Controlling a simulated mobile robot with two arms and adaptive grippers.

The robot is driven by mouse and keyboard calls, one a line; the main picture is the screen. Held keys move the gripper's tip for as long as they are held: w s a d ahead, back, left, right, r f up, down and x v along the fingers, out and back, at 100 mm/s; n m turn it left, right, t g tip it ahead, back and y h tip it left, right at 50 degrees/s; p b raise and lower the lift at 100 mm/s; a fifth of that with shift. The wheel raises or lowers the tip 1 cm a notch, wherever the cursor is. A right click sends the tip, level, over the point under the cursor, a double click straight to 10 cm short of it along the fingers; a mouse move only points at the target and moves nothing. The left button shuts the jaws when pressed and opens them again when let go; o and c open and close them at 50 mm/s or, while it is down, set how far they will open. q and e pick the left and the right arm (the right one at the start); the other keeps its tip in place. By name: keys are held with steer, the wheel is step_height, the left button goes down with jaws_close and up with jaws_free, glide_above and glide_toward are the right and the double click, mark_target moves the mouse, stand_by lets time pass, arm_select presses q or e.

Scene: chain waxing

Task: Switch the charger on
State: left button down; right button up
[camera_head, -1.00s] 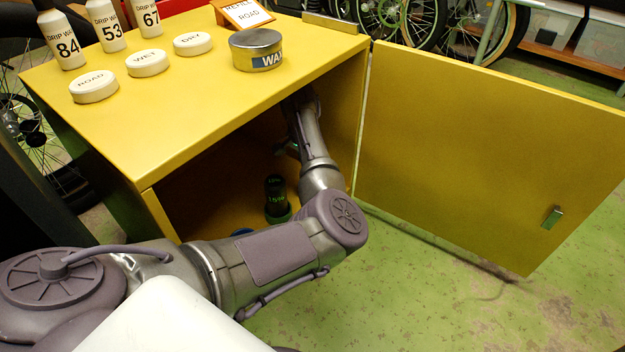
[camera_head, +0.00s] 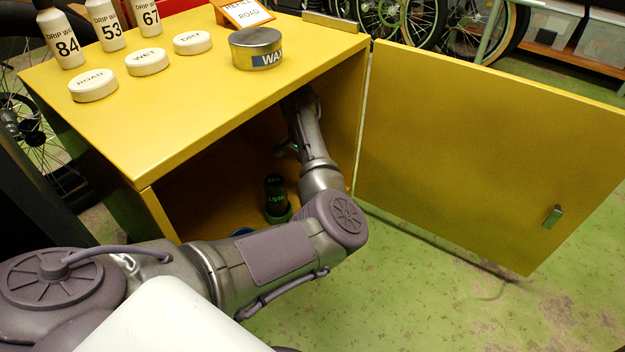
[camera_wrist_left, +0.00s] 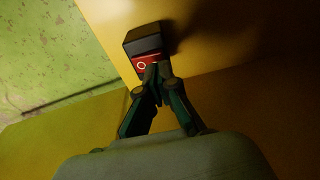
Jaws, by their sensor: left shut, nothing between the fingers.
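In the left wrist view a dark switch housing (camera_wrist_left: 143,40) with a red rocker (camera_wrist_left: 141,63) is mounted on a yellow cabinet wall. A pale ring mark shows on the rocker. My left gripper (camera_wrist_left: 157,74) is shut and empty, its fingertips at the rocker's lower right edge; I cannot tell if they press it. In the head view my left arm reaches into the open cabinet (camera_head: 170,160), and its gripper is mostly hidden inside. A dark cylinder with green lettering (camera_head: 275,190) stands on a green base (camera_head: 279,216) on the cabinet floor. My right gripper is out of view.
The cabinet door (camera_head: 480,140) is swung open to the right. On top are a wax tin (camera_head: 256,50), several white bottles, round white pucks (camera_head: 147,62) and an orange-framed sign (camera_head: 245,14). A blue round thing (camera_head: 242,231) is partly hidden behind my arm. Green floor is clear below the door.

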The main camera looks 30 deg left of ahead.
arm_select(q)
steer(key=shift+f+b, duration=0.55)
steer(key=shift+f, duration=0.4)
steer(key=shift+r, duration=0.1)
steer(key=shift+r+p, duration=2.9)
steer(key=shift+r, duration=0.6)
steer(key=shift+f, duration=0.1)
